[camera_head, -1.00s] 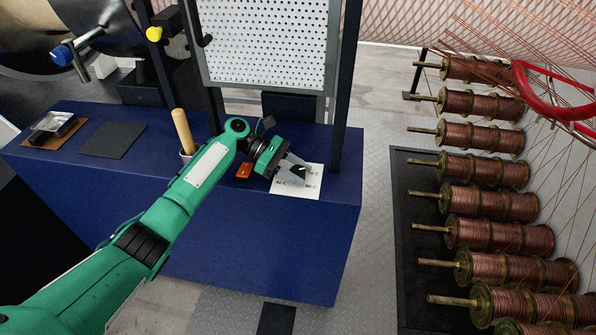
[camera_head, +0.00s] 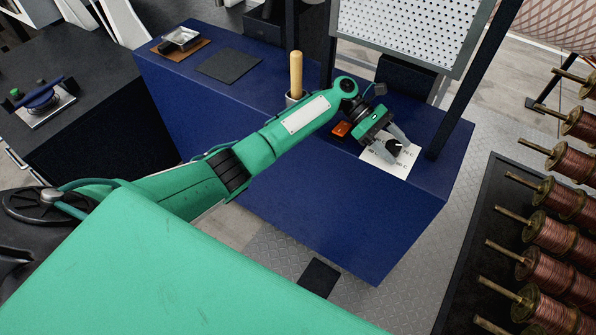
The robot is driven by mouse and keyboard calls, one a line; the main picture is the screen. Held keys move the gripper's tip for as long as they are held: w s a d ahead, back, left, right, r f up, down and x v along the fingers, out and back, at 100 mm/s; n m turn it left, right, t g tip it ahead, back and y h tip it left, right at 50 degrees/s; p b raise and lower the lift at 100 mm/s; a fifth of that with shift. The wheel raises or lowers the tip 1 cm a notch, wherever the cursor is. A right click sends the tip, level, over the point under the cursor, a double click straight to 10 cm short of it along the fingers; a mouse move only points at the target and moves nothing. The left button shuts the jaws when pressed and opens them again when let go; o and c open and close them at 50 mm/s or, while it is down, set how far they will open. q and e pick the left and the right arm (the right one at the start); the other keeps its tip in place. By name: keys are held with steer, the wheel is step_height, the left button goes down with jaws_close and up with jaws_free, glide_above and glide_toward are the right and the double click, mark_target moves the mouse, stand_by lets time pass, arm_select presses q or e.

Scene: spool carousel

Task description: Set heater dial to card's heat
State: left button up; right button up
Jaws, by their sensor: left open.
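A white plate (camera_head: 399,168) with printed temperature marks lies on the blue bench top near its right end. A small black dial knob (camera_head: 393,147) shows on the plate; its pointing direction is too small to tell. My left gripper (camera_head: 396,143) is open over the plate, with its pale fingers at the knob. I cannot tell whether they touch it. The gripper and fingers hide part of the plate and its marks. I cannot make out a heat card. My right gripper is not in view.
A wooden handle (camera_head: 296,74) stands in a cup on the blue bench (camera_head: 330,225). A dark post and perforated panel (camera_head: 408,25) rise behind the plate. Copper spools (camera_head: 553,230) stand at the right.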

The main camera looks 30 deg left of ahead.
arm_select(q)
steer(key=n+t+p, duration=0.2)
steer(key=n+t, duration=0.3)
steer(key=shift+s+r+t, duration=0.1)
steer(key=shift+t, duration=0.3)
steer(key=shift+n+t+y+p, duration=0.4)
steer(key=shift+n+t+p, duration=0.7)
steer(key=shift+t, duration=0.1)
steer(key=n+t+y+p, duration=0.1)
steer(key=t+p, duration=0.1)
steer(key=n+t+y+p, duration=0.1)
steer(key=n+p, duration=0.1)
steer(key=p, duration=0.1)
steer(key=shift+r+n+t, duration=0.2)
steer(key=shift+n+t, duration=0.1)
steer(key=shift+t, duration=0.1)
steer(key=shift+p, duration=0.5)
steer(key=shift+a+f+n+y, duration=0.1)
steer(key=shift+f+n+y, duration=0.05)
steer(key=shift+n+y, duration=0.15)
steer(key=f+b+v, duration=0.1)
steer(key=v, duration=1.2)
steer(key=s+a+f+m+y+p, duration=0.2)
steer(key=s+a+f, duration=0.3)
steer(key=f, duration=0.3)
steer(key=s+a+f+m+y+p, duration=0.2)
steer(key=s+a+f, duration=0.3)
steer(key=a+f, duration=0.2)
steer(key=shift+f+y+p, duration=0.4)
steer(key=shift+f, duration=0.4)
